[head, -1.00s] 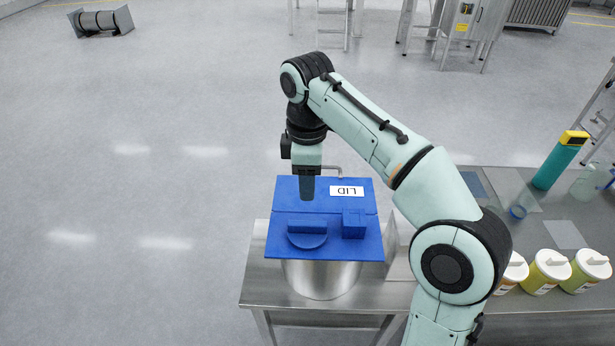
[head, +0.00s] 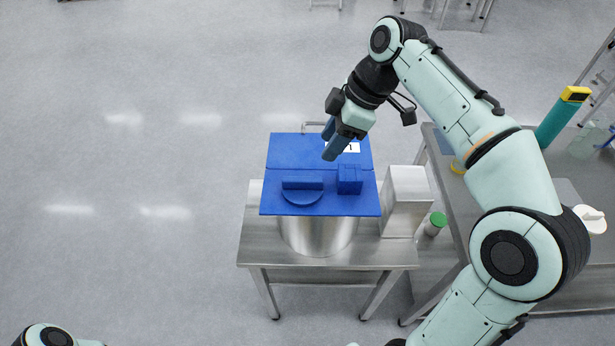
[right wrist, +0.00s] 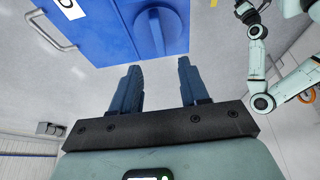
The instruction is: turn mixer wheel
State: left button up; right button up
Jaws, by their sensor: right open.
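The mixer is a steel pot (head: 318,238) with a square blue lid (head: 282,152) on the steel table. On the lid stand a round blue knob with a raised bar (head: 303,190) and a blue block (head: 349,180). I cannot tell for sure which part is the mixer wheel. My left gripper is out of view.
A grey metal box (head: 407,200) stands right of the pot, close to it. A green-capped container (head: 434,224) is beside it. The floor at left is clear.

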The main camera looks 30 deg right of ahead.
aim_at(303, 179)
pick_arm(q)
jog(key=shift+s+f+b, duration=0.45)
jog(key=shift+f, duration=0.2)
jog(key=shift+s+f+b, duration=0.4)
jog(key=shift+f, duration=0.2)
pick_arm(e)
jog(key=x, duration=1.2)
jog(key=shift+w+a+f, duration=0.1)
jog(key=shift+w+f, duration=0.15)
jog(key=shift+w, duration=0.05)
grip_shut()
